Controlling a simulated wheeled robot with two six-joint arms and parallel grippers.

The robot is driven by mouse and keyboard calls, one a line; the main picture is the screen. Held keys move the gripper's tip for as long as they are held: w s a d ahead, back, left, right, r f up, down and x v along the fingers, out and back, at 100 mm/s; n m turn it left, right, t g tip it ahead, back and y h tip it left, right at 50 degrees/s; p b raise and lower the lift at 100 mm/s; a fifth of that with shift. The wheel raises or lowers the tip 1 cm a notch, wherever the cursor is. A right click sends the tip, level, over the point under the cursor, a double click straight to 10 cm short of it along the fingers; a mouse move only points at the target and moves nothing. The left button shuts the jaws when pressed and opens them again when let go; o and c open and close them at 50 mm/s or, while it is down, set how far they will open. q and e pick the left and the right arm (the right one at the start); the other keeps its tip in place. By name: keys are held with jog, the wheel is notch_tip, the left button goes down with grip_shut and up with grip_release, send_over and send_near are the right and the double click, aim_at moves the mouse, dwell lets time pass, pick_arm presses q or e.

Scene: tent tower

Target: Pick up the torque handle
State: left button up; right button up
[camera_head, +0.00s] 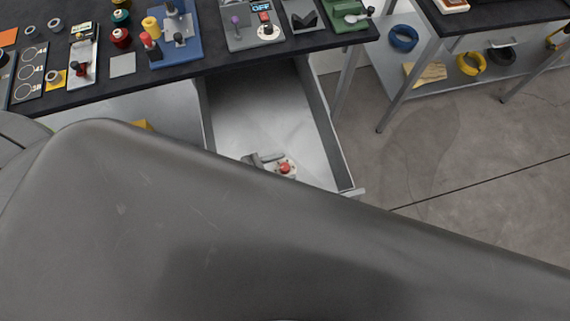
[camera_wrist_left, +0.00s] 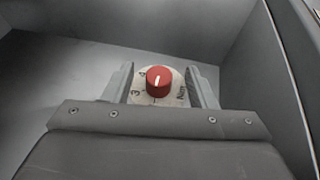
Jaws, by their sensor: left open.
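A red knob (camera_wrist_left: 158,81) with a white pointer line sits on a round off-white dial (camera_wrist_left: 137,97) with dark markings. It is the only thing I see that looks like the torque handle. In the head view the red knob (camera_head: 285,168) is inside the open drawer. My left gripper (camera_wrist_left: 158,70) is open, with one finger on each side of the dial in the wrist view. I cannot tell whether the fingers touch it. In the head view, my large grey arm link hides most of the gripper. My right gripper is not in view.
The open metal drawer (camera_head: 327,125) has raised side walls close to the gripper. Above it, the dark workbench top (camera_head: 215,62) carries a blue fixture (camera_head: 186,48), a green fixture (camera_head: 347,22) and several small parts. A second bench with a lower shelf (camera_head: 440,72) stands at right.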

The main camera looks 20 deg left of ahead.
pick_arm(q)
jog(key=shift+w+d+f, duration=0.25)
jog(key=shift+w+d, duration=0.15)
jog(key=shift+w, duration=0.1)
grip_shut()
